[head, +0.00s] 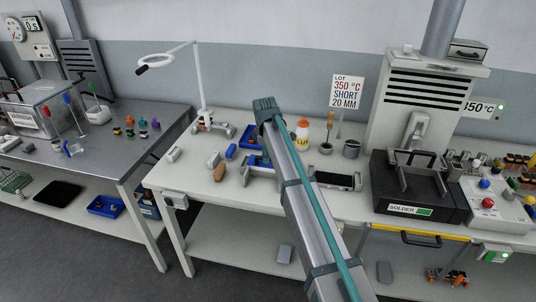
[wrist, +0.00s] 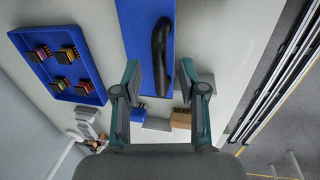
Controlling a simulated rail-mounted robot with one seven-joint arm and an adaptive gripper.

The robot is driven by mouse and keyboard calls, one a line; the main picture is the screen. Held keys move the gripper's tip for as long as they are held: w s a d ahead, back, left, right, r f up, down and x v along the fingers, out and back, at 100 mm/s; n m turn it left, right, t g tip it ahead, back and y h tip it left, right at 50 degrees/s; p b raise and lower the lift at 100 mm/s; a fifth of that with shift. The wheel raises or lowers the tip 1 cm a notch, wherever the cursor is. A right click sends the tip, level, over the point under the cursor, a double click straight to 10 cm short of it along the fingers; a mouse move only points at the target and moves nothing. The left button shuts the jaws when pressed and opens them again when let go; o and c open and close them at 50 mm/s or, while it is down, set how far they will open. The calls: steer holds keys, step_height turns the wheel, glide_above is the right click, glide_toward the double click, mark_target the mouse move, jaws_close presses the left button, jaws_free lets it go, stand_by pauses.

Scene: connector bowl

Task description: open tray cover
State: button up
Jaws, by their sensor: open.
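The tray cover (wrist: 137,22) is a blue panel with a raised black handle (wrist: 160,45), at the top middle of the wrist view. My gripper (wrist: 158,68) is open and empty. In the picture, its two fingers stand on either side of the near part of the handle. The handle lies a little nearer the right finger. I cannot tell how far the fingertips are above the cover. In the head view my arm hides the gripper and the handle; blue parts (head: 249,137) show beside the arm on the white bench.
An open blue tray (wrist: 88,50) with several dark connectors lies left of the cover. A tan block (wrist: 181,119) and grey pieces lie near the fingers.

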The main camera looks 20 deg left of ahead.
steer(key=shift+w+f, duration=0.1)
steer(key=shift+f, duration=0.4)
jaws_close()
